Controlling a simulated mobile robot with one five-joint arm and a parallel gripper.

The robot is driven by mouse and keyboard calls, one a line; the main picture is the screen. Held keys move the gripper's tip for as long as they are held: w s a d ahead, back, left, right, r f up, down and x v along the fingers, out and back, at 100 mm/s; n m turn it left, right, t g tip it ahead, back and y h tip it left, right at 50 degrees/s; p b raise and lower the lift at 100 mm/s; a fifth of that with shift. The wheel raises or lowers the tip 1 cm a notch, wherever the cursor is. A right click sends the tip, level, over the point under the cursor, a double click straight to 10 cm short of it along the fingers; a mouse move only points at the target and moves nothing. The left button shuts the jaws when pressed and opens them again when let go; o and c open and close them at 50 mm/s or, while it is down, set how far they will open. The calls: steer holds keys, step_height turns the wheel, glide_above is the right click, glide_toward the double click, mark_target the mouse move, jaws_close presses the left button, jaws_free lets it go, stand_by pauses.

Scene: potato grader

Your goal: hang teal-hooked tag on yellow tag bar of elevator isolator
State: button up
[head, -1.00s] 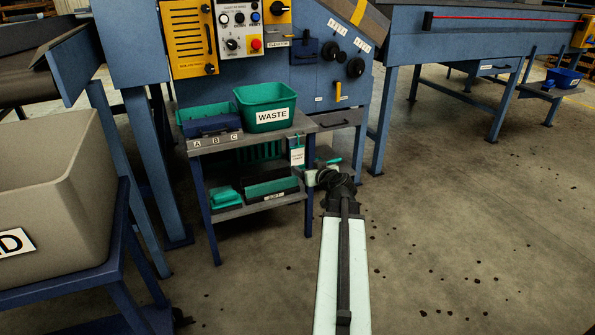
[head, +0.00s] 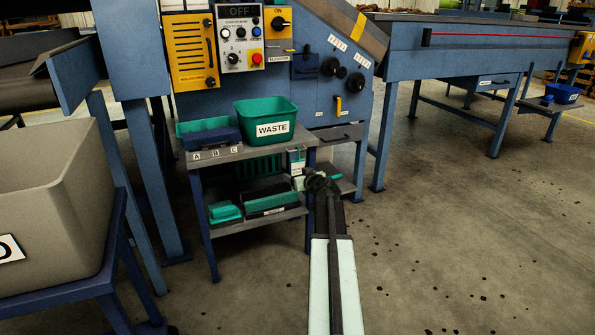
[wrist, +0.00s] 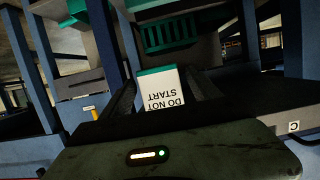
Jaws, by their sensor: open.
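The tag (head: 298,157) is a white card with a teal top edge. It hangs at the right end of the small bench, below the waste bin. In the wrist view the tag (wrist: 160,92) reads DO NOT START upside down and lies between my fingers. My gripper (wrist: 160,84) is open around it; contact is not clear. My gripper (head: 312,181) hides the tag's lower part in the head view. The tag's hook is not clear. The elevator isolator (head: 278,20) is a yellow plate with a black knob, above the ELEVATOR label. A thin yellowish bar (head: 288,50) shows just below it.
The bench's top (head: 240,152) holds a green WASTE bin (head: 265,113) and a blue box (head: 210,138). Teal trays sit on its lower shelf. Black knobs (head: 327,66) and a yellow handle (head: 338,107) are on the blue machine. Open floor lies to the right.

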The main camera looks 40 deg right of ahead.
steer(key=c, duration=1.2)
steer(key=shift+r+p, duration=1.1)
steer(key=shift+p, duration=0.05)
steer(key=shift+c, duration=0.2)
steer(key=s+a, duration=0.3)
steer(key=s, duration=0.5)
steer(key=shift+s+a, duration=0.15)
steer(key=shift+a, duration=0.05)
step_height(320, 180, up, 50)
steer(key=p, duration=5)
